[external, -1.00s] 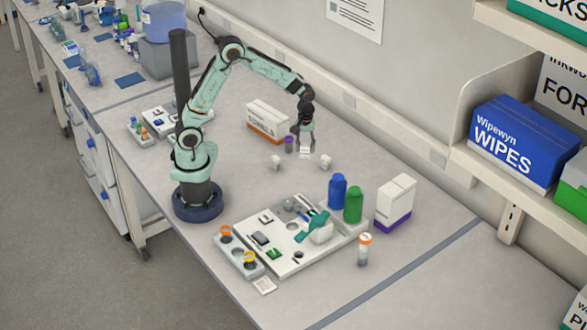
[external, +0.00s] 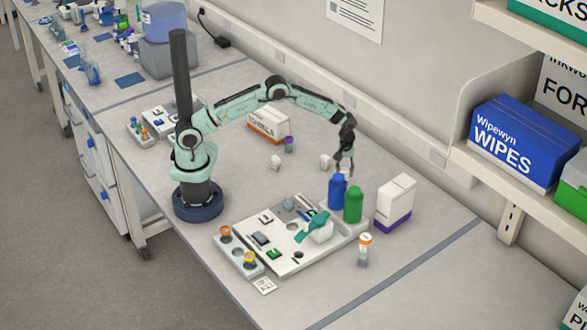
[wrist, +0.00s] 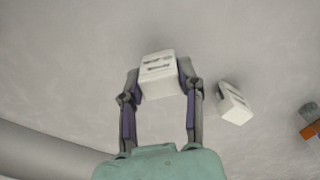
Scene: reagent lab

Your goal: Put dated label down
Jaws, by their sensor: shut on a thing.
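My gripper (external: 344,172) is at the back of the bench, behind the blue bottle in the external view. In the wrist view my gripper (wrist: 160,88) is shut on a small white block (wrist: 158,72) with dark printed marks on its face, seemingly the dated label. The block sits between both fingertips. In the external view the block is small and partly hidden, and I cannot tell whether it touches the bench. A similar white block (external: 325,161) stands just left of my gripper, apart from it; one also shows in the wrist view (wrist: 235,103).
A blue bottle (external: 338,192), a green bottle (external: 353,205) and a white-purple box (external: 397,203) stand close in front of my gripper. Another white block (external: 275,162), a purple-capped vial (external: 289,144) and a towel box (external: 268,124) are left. The wall is behind.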

